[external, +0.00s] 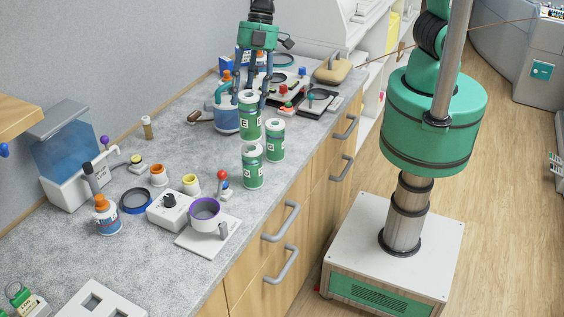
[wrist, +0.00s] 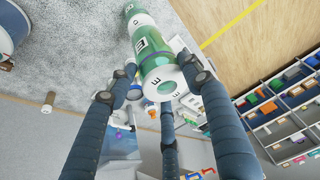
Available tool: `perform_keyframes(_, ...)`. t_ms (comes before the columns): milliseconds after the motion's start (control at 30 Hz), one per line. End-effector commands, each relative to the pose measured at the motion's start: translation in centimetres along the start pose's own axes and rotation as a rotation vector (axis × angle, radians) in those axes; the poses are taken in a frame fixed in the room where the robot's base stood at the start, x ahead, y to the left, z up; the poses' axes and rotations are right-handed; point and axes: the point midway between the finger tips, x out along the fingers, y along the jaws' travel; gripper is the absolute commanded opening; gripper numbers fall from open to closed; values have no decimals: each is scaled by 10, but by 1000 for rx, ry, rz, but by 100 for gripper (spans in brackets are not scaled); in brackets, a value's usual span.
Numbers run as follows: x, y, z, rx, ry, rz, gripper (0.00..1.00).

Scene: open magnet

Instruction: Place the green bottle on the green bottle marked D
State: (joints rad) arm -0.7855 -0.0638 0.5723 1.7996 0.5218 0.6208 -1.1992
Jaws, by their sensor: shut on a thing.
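A green bottle marked E (external: 249,128) is held upright between the fingers of my gripper (external: 251,98). It also shows in the wrist view (wrist: 152,48), with its white ring end toward the camera and the dark fingers around it. A second green bottle (external: 252,172) stands on the counter just below the held one in the external view. A third green bottle (external: 275,143) stands to its right. Their letters are too small to read surely. I cannot tell whether the held bottle touches the one below it.
The grey counter (external: 105,262) holds a blue-green jug (external: 226,119) left of the held bottle. A purple-rimmed cup (external: 205,213) on a white board, a white knob box (external: 168,212) and small jars stand nearer the camera. The counter's front edge lies close to the right of the bottles.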

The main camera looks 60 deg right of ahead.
Motion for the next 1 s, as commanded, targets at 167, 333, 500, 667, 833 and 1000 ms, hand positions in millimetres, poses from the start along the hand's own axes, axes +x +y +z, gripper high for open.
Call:
perform_keyframes(167,5,0,2,0,0,-1,0)
perform_keyframes(333,21,0,9,1,-1,-1,0)
perform_keyframes(500,31,0,14,0,0,0,0)
perform_keyframes(667,32,1,13,0,1,1,0)
perform_keyframes(833,33,1,14,0,1,1,0)
perform_keyframes(1000,35,0,15,0,0,0,55)
